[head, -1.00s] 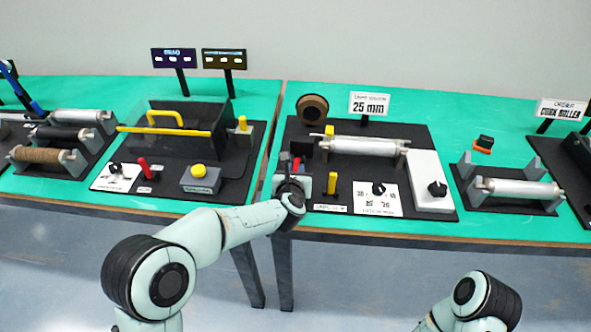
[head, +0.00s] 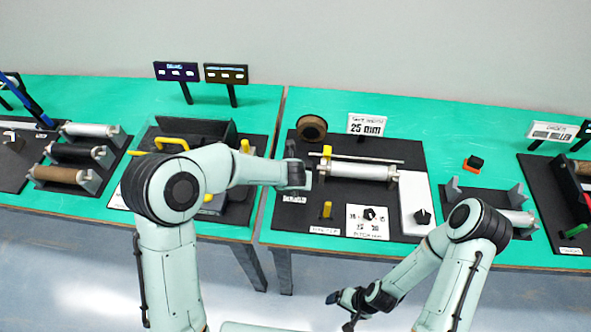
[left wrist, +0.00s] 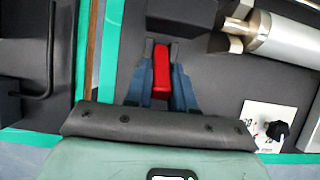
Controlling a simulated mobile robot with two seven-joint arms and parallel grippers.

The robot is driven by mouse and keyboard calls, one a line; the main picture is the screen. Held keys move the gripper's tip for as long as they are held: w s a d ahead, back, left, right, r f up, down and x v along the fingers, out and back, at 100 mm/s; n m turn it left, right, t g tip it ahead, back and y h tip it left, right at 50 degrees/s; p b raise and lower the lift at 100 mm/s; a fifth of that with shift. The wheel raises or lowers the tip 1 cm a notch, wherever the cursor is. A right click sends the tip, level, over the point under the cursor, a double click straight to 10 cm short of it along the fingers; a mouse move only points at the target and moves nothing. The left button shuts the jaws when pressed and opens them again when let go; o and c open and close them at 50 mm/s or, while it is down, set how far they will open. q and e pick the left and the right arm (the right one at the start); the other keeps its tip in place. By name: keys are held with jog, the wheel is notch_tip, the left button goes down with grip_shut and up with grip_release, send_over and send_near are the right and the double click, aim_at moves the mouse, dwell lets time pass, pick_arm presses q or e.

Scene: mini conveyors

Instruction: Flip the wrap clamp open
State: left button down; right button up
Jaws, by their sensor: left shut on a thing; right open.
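A red lever (left wrist: 160,80), which I take for the wrap clamp's handle, lies between the two blue-grey fingers of my left gripper (left wrist: 160,62) in the left wrist view. The gripper is shut on it. In the head view my left gripper (head: 295,158) is over the left part of the 25 mm station's black board (head: 290,222). There the gripper hides the lever and whatever it is mounted on. My right gripper (head: 341,312) is open and empty, low in front of the table.
Right of my left gripper lie a silver roller (head: 360,171), a yellow peg (head: 327,210), a dial card (head: 366,222) and a white box (head: 415,204). A brown tape ring (head: 311,128) stands behind. My left arm covers part of the station to the left.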

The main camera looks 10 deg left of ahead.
pick_arm(q)
jog(key=w+g, duration=0.1)
jog(key=g, duration=0.1)
jog(key=w+r+g, duration=0.1)
jog(key=shift+w+g, duration=0.15)
jog(key=shift+g, duration=0.25)
jog(key=shift+w+r+g, duration=0.15)
jog(key=shift+w+g, duration=0.35)
jog(key=shift+g, duration=0.7)
jog(key=c, duration=1)
grip_release()
jog(key=shift+c, duration=0.2)
notch_tip(320, 180, up, 13)
jog(key=shift+w+r, duration=0.15)
jog(key=shift+w, duration=0.25)
